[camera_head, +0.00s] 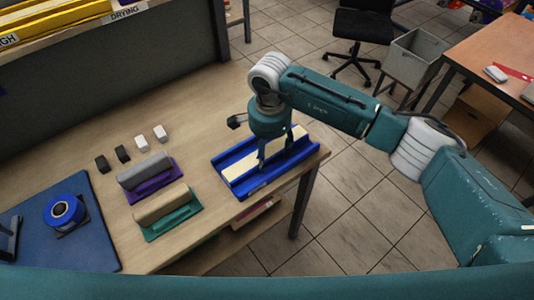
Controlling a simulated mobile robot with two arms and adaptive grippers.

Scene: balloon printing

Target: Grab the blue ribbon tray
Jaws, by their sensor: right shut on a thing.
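The blue tray (243,181) lies on the wooden table near its right end, with a pale strip along its middle. My right gripper (274,157) reaches down over the tray from the right. Its fingers are at the tray, shut on part of it; the exact contact is hard to make out. The tray looks to rest on the table.
A blue mat (90,243) holds a blue ring-shaped roll (62,211). The back of the table is clear.

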